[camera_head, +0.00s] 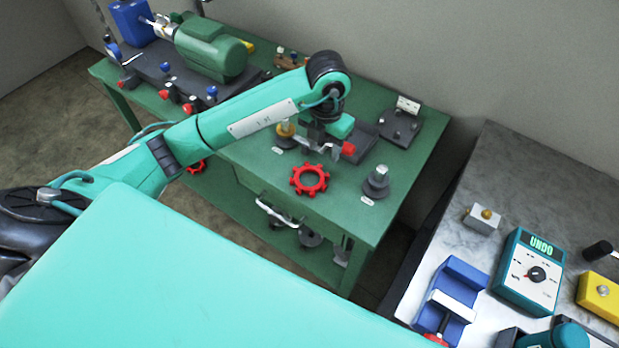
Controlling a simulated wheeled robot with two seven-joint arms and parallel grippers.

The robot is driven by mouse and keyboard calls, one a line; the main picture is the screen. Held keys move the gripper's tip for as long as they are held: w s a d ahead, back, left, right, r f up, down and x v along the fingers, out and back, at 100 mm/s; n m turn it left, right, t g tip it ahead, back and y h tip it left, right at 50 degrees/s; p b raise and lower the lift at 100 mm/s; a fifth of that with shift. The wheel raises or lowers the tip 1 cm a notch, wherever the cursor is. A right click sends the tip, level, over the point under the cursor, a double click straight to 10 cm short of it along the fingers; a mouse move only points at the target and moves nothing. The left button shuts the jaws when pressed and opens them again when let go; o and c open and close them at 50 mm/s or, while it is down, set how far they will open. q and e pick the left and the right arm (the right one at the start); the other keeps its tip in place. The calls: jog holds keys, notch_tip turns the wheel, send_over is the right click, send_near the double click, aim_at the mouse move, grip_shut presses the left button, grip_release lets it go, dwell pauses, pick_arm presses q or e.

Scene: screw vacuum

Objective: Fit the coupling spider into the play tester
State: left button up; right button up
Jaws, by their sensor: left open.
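The coupling spider, a red toothed ring (310,180), lies flat near the front edge of the green bench (235,160). My left arm reaches in from the left above the bench. My left gripper (318,143) is open, points down just behind the spider, and seems apart from it. Its fingertips are hard to make out against the parts behind. Which fixture is the play tester is not certain. One candidate is a dark round base with a metal post (377,182), right of the spider; another is a dark plate with a white label (400,125) at the back right.
A green motor (210,48) and blue block (132,20) stand at the back left. A brass-topped part (285,133) is beside my gripper. A grey bench (530,180) at right holds a teal meter (532,272) and blue vise (450,292). Free bench shows left of the spider.

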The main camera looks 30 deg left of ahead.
pick_arm(q)
jog(key=p, duration=0.1)
send_over(322, 185)
jog(key=f, duration=0.8)
jog(key=shift+w+a, duration=0.15)
jog(key=shift+w, duration=0.2)
jog(key=shift+s+f+p, duration=0.15)
jog(key=shift+f+p, duration=0.3)
jog(key=shift+p, duration=0.1)
jog(key=f, duration=0.1)
jog(key=f+p, duration=0.1)
jog(key=f, duration=0.1)
jog(key=shift+s+d+f, duration=0.2)
jog(key=shift+f, duration=0.5)
jog(key=shift+c, duration=0.2)
grip_shut()
